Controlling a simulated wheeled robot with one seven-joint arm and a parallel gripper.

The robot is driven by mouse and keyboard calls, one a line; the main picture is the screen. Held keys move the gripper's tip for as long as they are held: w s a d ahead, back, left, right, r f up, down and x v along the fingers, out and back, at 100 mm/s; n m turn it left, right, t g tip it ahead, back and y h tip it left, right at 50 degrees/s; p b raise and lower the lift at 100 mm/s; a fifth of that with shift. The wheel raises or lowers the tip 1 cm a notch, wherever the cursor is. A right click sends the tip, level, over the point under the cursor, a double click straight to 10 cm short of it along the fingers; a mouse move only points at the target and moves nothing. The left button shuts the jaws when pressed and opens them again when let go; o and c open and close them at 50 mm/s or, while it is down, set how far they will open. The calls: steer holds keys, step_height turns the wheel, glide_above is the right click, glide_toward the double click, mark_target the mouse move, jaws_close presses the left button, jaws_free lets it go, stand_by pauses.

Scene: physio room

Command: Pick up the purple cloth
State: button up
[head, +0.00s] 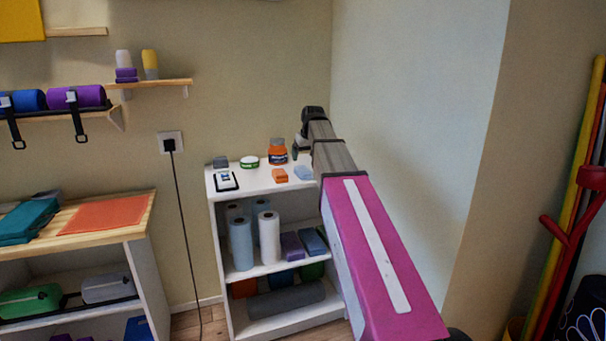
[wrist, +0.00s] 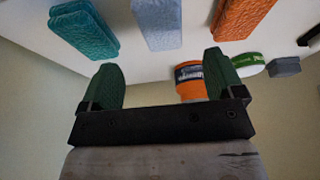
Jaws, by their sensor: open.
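A folded purple piece (head: 292,246), which looks like a cloth, lies on the middle shelf of the white shelf unit (head: 224,268), beside a folded blue-grey piece (head: 313,241). Small purple folded pieces (head: 126,73) also sit on the upper wall shelf; I cannot tell which is the purple cloth. No purple shows in the wrist view. My gripper (wrist: 164,75) is open and empty, its dark green fingers apart. In the head view it is at the far end of my arm, by the back right of the unit's top, well away from both purple spots.
In the wrist view, teal (wrist: 83,31), light blue (wrist: 157,23) and orange (wrist: 241,17) folded pieces lie on the unit's top near an orange jar (wrist: 190,80) and a green-white tin (wrist: 246,64). Paper rolls (head: 268,236) stand left on the middle shelf. The wall is close right.

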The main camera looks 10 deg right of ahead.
mark_target(303, 168)
steer(key=shift+x, duration=3.85)
steer(key=shift+a+f, duration=0.15)
steer(key=shift+f, duration=0.05)
steer(key=c, duration=1.1)
step_height(303, 168, up, 5)
steer(key=s+a+r, duration=0.2)
steer(key=a, duration=0.1)
steer(key=s+a+r, duration=0.1)
steer(key=a+r, duration=0.1)
steer(key=a, duration=0.1)
steer(key=s+a+r, duration=0.2)
steer(key=a, duration=0.2)
steer(key=shift+s+a+r, duration=0.1)
steer(key=shift+s+r, duration=0.1)
steer(key=shift+s, duration=0.15)
